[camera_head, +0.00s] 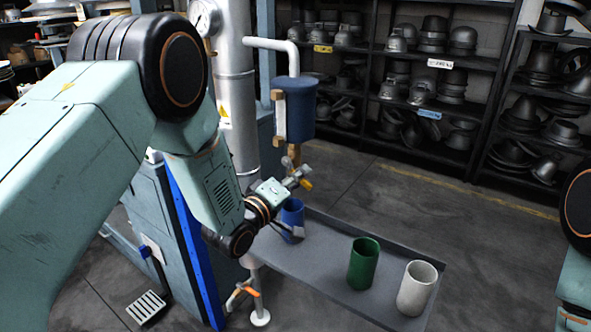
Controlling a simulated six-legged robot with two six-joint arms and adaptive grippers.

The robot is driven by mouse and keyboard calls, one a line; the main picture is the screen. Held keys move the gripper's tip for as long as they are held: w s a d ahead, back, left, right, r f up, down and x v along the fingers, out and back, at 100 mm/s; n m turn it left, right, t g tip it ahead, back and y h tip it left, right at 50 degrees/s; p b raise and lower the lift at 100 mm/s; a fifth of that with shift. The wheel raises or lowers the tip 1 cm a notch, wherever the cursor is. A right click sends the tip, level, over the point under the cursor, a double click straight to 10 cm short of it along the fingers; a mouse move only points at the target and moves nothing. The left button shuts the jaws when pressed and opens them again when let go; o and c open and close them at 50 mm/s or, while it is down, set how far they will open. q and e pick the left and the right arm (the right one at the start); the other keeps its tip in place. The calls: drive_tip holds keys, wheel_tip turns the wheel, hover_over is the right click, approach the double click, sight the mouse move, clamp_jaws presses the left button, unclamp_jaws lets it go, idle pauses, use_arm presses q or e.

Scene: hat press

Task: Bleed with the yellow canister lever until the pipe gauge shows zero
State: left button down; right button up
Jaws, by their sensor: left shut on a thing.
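The yellow lever (306,184) sits below the blue canister (295,108), near its brass outlet (293,156). My left gripper (299,177) reaches in from the left and is shut at the lever; its fingers partly hide the grip. The pipe gauge (205,18) is a white round dial on the grey vertical pipe (234,90), at the top. My arm partly hides it, and its reading is too small to tell. Part of my right arm shows at the right edge; its gripper is out of view.
A grey tray (320,250) holds a blue cup (292,212) beside my left gripper, a green cup (363,262) and a white cup (417,287). An orange-handled valve (249,291) is low on the pipe. Shelves of hat forms (435,60) stand behind; the floor right of the tray is clear.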

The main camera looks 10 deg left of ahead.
use_arm(q)
drive_tip(key=n+p, duration=0.1)
drive_tip(key=r+n+p, duration=0.1)
drive_tip(key=n, duration=0.1)
drive_tip(key=shift+s+d+r, duration=0.1)
drive_tip(key=shift+d+r, duration=0.15)
drive_tip(key=shift+r, duration=0.05)
drive_tip(key=shift+r+n+p, duration=0.35)
drive_tip(key=shift+n+p, duration=0.65)
drive_tip(key=shift+n, duration=0.1)
drive_tip(key=c, duration=1.3)
unclamp_jaws()
drive_tip(key=v, duration=1.2)
